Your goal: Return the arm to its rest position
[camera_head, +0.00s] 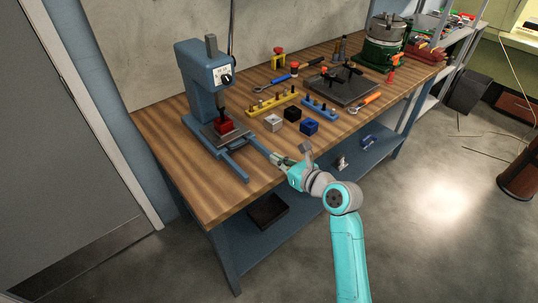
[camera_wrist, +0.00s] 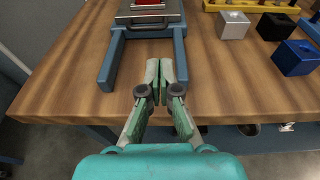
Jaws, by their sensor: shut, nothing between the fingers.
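My turquoise arm (camera_head: 347,250) reaches up from the bottom of the head view toward the front edge of the workbench. My gripper (camera_head: 276,157) is near that edge, close to the right foot of the blue press. In the wrist view my gripper (camera_wrist: 160,67) has its two green fingers together, with nothing between them. The fingertips point toward the blue press base (camera_wrist: 152,33) and appear over the wooden bench top (camera_wrist: 70,85). Whether they touch anything is hard to tell.
The blue press (camera_head: 208,85) stands at left with a red block (camera_head: 223,123) on its plate. Silver (camera_head: 273,123), black (camera_head: 292,114) and blue (camera_head: 309,126) cubes sit right of my gripper. Open floor (camera_head: 430,210) lies right of the bench.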

